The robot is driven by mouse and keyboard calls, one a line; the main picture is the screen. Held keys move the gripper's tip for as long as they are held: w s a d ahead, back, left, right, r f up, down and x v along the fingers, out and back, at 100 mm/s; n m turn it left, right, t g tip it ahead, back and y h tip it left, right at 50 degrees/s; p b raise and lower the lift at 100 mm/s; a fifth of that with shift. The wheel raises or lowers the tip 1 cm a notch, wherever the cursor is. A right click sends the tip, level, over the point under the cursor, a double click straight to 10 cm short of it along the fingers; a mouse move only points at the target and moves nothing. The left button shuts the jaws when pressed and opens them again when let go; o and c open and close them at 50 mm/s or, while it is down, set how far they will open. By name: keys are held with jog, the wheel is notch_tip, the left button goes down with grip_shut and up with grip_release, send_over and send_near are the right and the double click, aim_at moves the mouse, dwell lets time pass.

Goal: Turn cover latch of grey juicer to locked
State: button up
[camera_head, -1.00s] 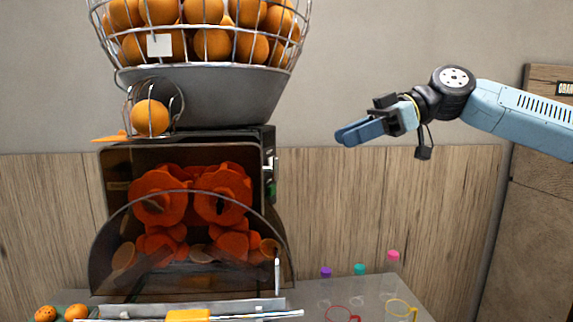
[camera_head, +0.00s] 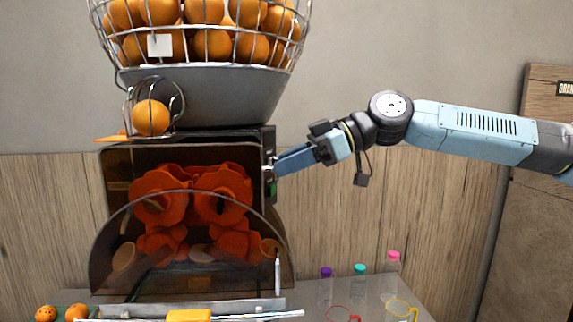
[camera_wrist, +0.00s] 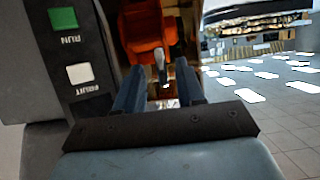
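The grey juicer (camera_head: 185,225) stands in the head view with its dark transparent cover over orange drums. Its cover latch (camera_wrist: 161,67) is a small metal lever in the wrist view, pointing towards me. In the head view a bit of light metal at the juicer's right edge (camera_head: 267,168) lies at my fingertips, mostly hidden. My gripper (camera_head: 280,168) has come in from the right to this edge. In the wrist view my gripper (camera_wrist: 158,80) has its two blue fingers apart, one on each side of the latch. I cannot tell whether either finger touches it.
A panel with a green button (camera_wrist: 63,19) and a white button (camera_wrist: 80,73) is close to the left finger. A wire basket of oranges (camera_head: 205,45) sits on top. Capped bottles (camera_head: 359,287) stand on the counter at lower right. The space above them is free.

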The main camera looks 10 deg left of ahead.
jog(key=shift+s+a+f, duration=0.1)
jog(key=shift+a+f, duration=0.05)
jog(key=shift+a, duration=0.2)
grip_shut()
dwell(0.3)
